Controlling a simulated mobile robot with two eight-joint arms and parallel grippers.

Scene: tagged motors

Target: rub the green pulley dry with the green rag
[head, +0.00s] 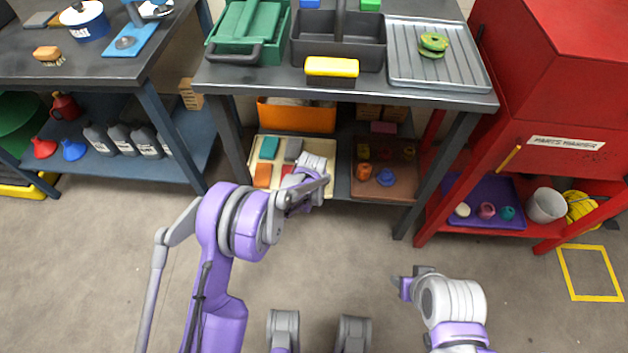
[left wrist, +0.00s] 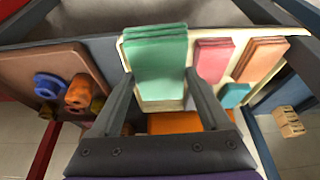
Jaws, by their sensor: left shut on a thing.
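The green pulley (head: 433,44) lies on the grey ribbed tray (head: 402,78) at the right of the workbench top; it has yellowish patches. My left gripper (head: 312,188) is down at the lower shelf, beneath the bench top. In the left wrist view its two fingers (left wrist: 161,80) are shut on the folded green rag (left wrist: 156,52), one on each side. In the head view my own arm hides that rag. My right gripper (head: 400,284) is low over the floor, away from the bench; its finger opening is not clear.
Other folded rags, teal (left wrist: 235,95), pink (left wrist: 213,58) and orange (left wrist: 259,58), lie close beside on the cream tray (head: 323,161). A brown tray (head: 397,190) is to the right. The bench top (head: 225,77) overhangs the shelf. A red cabinet (head: 555,130) stands at right.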

